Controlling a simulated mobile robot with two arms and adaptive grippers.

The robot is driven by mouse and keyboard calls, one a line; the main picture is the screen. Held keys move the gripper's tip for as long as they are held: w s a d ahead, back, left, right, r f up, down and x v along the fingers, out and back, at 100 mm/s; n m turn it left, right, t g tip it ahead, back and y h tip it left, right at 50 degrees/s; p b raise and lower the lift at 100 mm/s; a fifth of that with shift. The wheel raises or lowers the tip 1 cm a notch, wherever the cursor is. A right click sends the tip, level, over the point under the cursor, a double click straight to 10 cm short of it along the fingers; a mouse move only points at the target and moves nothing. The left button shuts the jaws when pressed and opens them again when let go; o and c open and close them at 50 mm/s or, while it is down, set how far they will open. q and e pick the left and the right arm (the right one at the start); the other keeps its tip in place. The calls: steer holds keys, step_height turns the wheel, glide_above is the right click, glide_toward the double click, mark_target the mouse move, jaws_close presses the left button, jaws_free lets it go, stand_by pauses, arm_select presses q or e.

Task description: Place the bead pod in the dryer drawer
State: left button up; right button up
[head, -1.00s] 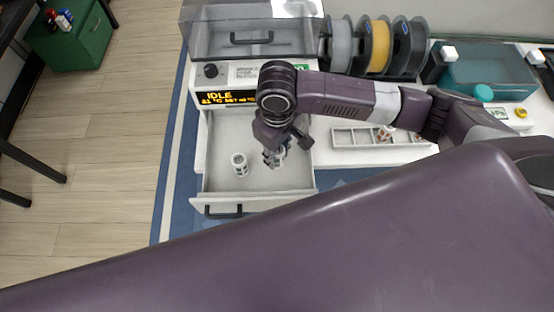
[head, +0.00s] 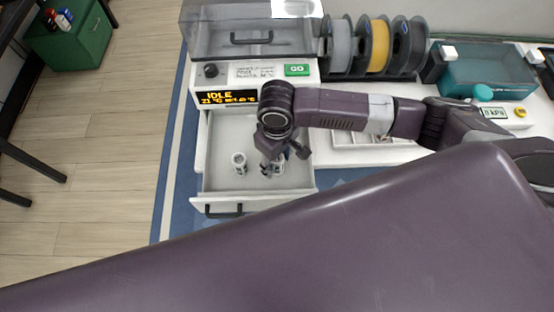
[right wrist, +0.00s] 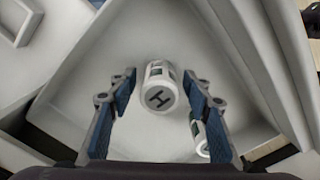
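The dryer drawer (head: 225,128) is pulled out below the dryer's front panel. My right gripper (head: 271,166) is down inside it. In the right wrist view the gripper (right wrist: 163,100) is open, with a white pod marked H (right wrist: 160,88) between its fingers and a gap on each side. This pod rests on the drawer floor and shows partly beside the fingers in the head view (head: 280,168). A second pod (head: 239,163) stands in the drawer to the left; in the right wrist view (right wrist: 200,135) the right finger partly covers it. My left gripper is out of view.
The dryer display (head: 228,97) reads IDLE, with a green GO button (head: 297,70) beside it. A compartment tray (head: 345,137) lies right of the drawer, partly behind my arm. Filament spools (head: 376,46) and a teal box (head: 490,72) stand behind.

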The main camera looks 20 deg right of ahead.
steer(key=shift+r, duration=0.2)
step_height(320, 180, up, 12)
steer(key=shift+f+b, duration=0.1)
steer(key=shift+b, duration=0.35)
